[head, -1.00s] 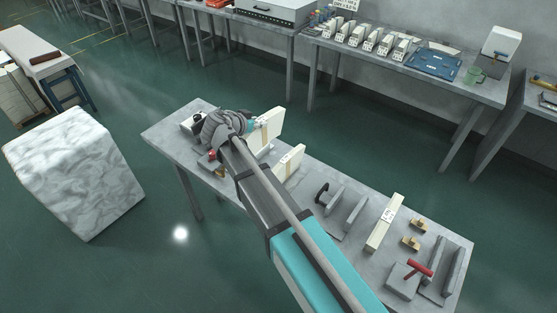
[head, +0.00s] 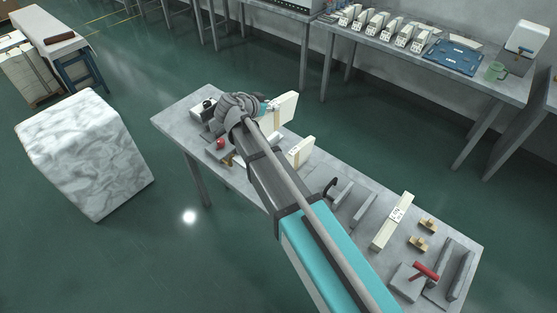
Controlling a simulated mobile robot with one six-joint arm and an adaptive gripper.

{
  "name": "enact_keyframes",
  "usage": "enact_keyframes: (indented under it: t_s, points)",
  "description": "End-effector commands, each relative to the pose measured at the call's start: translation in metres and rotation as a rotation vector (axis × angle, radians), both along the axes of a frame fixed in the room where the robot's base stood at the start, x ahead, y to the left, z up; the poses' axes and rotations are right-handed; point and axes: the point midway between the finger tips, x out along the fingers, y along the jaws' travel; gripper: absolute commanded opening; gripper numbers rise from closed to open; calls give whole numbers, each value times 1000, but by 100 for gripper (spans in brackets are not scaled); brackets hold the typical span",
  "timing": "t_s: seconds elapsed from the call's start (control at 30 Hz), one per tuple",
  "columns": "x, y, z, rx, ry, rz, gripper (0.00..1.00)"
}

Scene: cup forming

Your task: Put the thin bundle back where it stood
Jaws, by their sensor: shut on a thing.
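My gripper (head: 266,108) is over the far left part of the grey table, mostly hidden behind my wrist. It is shut on the thin bundle (head: 286,109), a pale cream slab standing on edge just right of the wrist. The gripper hides its left end. I cannot tell whether its lower edge touches the table. Another pale bundle (head: 301,151) with a tan band stands on the table nearer to me, partly behind my arm.
The table (head: 180,112) also holds a red-knobbed device (head: 220,143), grey upright plates (head: 363,209), a long pale bundle (head: 391,224), brass-coloured pieces (head: 418,242) and a red-handled block (head: 411,281). A white wrapped block (head: 85,155) stands on the floor at left. A back bench (head: 490,89) holds several bundles.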

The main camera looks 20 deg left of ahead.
Motion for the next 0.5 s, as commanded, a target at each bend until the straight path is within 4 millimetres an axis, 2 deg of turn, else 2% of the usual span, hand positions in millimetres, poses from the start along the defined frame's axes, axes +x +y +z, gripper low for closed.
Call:
enact_keyframes:
  t_s: [0.17, 0.5]
  points:
    - [4, -3, -15, -1, -1, -3, 0]
    - [16, -8, -59, -3, -1, -6, 0]
